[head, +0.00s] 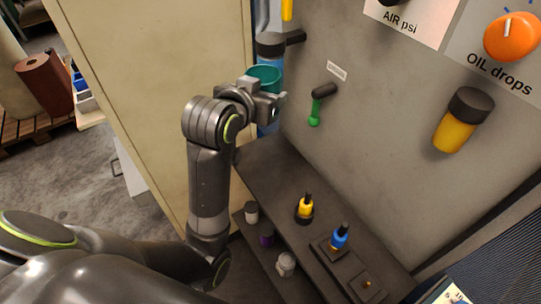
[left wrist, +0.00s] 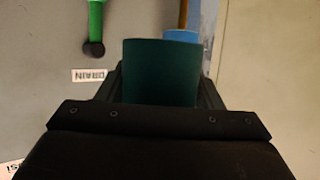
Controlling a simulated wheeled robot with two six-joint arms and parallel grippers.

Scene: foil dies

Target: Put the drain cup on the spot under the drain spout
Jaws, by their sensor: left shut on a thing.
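The teal drain cup (head: 264,76) is between the fingers of my left gripper (head: 275,100), which is shut on it. The cup is held up close to the grey panel, in front of a blue part below a dark collar (head: 270,43). In the left wrist view the cup (left wrist: 160,75) fills the middle, between the dark fingers. A blue part (left wrist: 182,36) shows just behind it. The drain lever (head: 315,108) with a green handle hangs to the right of the cup, below a small label. The spout and the spot under it cannot be made out. My right gripper is not in view.
A yellow oil bowl (head: 455,130) and an orange knob (head: 512,36) stick out at right. A beige cabinet side (head: 150,80) stands left.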

